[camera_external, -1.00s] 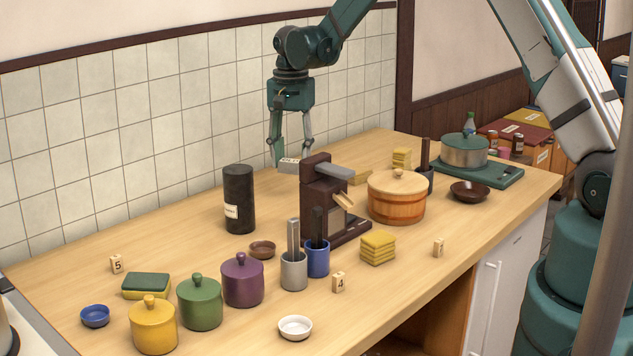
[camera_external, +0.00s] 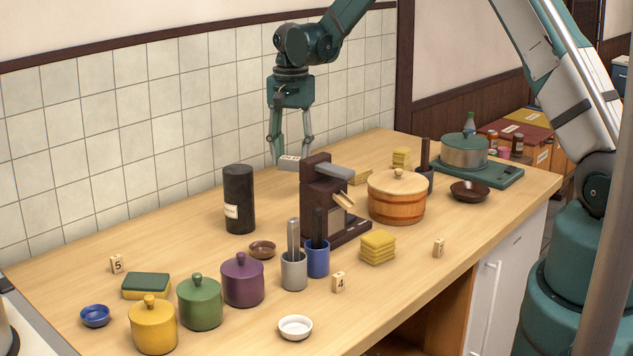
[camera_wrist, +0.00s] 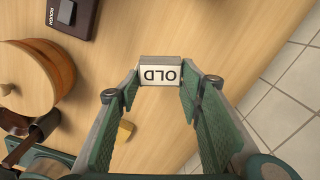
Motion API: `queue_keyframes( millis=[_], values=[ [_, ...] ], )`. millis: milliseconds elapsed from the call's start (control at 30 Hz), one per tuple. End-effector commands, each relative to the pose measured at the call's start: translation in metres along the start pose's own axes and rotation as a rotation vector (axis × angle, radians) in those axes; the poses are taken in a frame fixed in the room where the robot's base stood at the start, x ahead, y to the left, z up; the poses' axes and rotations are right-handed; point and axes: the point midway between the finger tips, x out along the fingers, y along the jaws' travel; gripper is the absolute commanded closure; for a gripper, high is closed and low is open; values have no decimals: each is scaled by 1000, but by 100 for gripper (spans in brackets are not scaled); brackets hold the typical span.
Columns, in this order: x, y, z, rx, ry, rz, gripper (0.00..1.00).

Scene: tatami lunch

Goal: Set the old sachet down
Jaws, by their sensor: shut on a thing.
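My gripper (camera_external: 288,158) is above the back of the counter, behind the dark brown machine (camera_external: 318,190). It is shut on the old sachet (camera_external: 289,163), a small pale block. In the wrist view the sachet (camera_wrist: 160,72) reads "OLD" and sits between the two green-padded fingertips of my gripper (camera_wrist: 160,85). The sachet appears to hang above the wooden counter (camera_wrist: 215,50); its exact height is hard to tell.
A black canister (camera_external: 239,200) is to the left. A tiled wall (camera_external: 190,110) runs behind.

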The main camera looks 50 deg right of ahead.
Motion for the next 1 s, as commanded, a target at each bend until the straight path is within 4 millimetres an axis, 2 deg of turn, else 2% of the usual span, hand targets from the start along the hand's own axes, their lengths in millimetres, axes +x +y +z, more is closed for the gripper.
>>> queue_keyframes(
  millis=[267,633,867,1000],
  values=[
    [-37,0,0,0,0,0,69],
    [-112,0,0,0,0,0,69],
    [-107,-29,42,-53,0,-1,69],
    [-107,-47,73,-89,0,-1,69]
  ],
)
